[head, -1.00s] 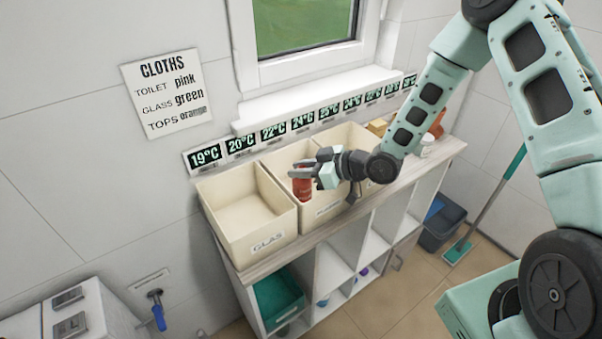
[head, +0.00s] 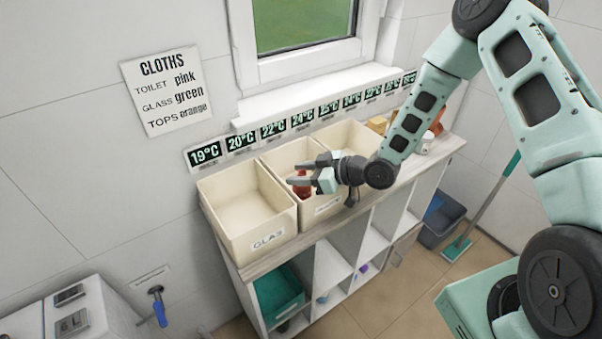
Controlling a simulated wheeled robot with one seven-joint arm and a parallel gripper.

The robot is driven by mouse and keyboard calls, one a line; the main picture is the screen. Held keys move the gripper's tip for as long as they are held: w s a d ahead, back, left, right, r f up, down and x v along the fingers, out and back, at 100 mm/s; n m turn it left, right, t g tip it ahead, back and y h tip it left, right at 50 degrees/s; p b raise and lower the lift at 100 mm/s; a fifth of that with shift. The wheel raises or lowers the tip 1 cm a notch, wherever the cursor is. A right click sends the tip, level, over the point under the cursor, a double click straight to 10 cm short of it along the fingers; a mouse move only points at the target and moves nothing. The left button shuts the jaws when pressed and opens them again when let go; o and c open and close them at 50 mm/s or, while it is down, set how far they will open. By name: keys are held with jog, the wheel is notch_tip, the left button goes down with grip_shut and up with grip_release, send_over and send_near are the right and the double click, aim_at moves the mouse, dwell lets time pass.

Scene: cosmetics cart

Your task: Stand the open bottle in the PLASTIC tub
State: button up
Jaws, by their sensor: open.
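Three cream tubs stand in a row on the cart top. The left tub (head: 268,238) is labelled GLAS. The middle tub (head: 283,166) has a label too small to read surely. The red-orange bottle (head: 303,189) is inside the middle tub, roughly upright, its lower part hidden by the tub's front wall. My gripper (head: 294,173) is over this tub at the bottle's upper part, its two fingers apart. I cannot tell whether a finger touches the bottle, or whether its top is open.
The right tub (head: 349,137) is partly hidden by my gripper and wrist. A white jar (head: 425,143) and an orange item (head: 437,128) stand at the cart's right end. The window sill (head: 320,95) and a row of temperature signs (head: 273,131) run behind the tubs.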

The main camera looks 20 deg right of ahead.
jog(key=shift+d+r, duration=0.1)
jog(key=shift+r, duration=0.1)
jog(key=b+v, duration=0.3)
jog(key=v, duration=0.8)
jog(key=s+a+r+g+h, duration=0.3)
jog(key=s, duration=0.5)
jog(key=s+a+r+m+g+h, duration=0.1)
jog(key=s+a+r+g+h, duration=0.1)
jog(key=s, duration=0.7)
jog(key=s+a+r+m+g+h, duration=0.1)
jog(key=s+a+r+g+h, duration=0.2)
jog(key=s+a+r+h, duration=0.2)
jog(key=s+a+r, duration=0.1)
jog(key=s, duration=0.2)
jog(key=shift+s+a+r+g, duration=0.25)
jog(key=shift+s+g, duration=0.05)
jog(key=shift+s, duration=0.1)
